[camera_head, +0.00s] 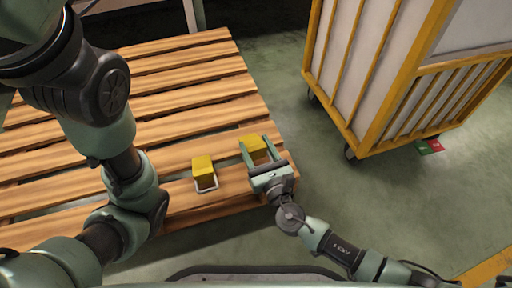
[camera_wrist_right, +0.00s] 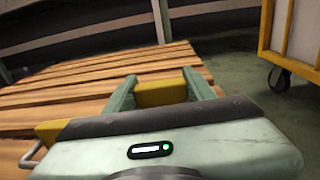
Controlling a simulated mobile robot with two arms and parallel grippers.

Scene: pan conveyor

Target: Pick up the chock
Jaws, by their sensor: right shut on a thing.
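Two yellow chocks show on the wooden pallet. One chock (camera_head: 256,149) is between the fingers of my right gripper (camera_head: 257,146), at the pallet's right front corner. My right gripper is shut on it; in the right wrist view the held chock (camera_wrist_right: 161,93) spans the gap between the two green fingers (camera_wrist_right: 161,90). I cannot tell whether it touches the pallet. The other chock (camera_head: 203,169), with a metal handle at its front, sits on the pallet to the left. Part of it shows in the wrist view (camera_wrist_right: 50,130). My left arm comes in from the left; its gripper is not visible.
The slatted wooden pallet (camera_head: 180,61) fills the left and middle. A yellow-framed cage cart (camera_head: 362,70) on casters stands at the right, a gap away from the pallet. The floor (camera_head: 400,195) in front of the cart is clear.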

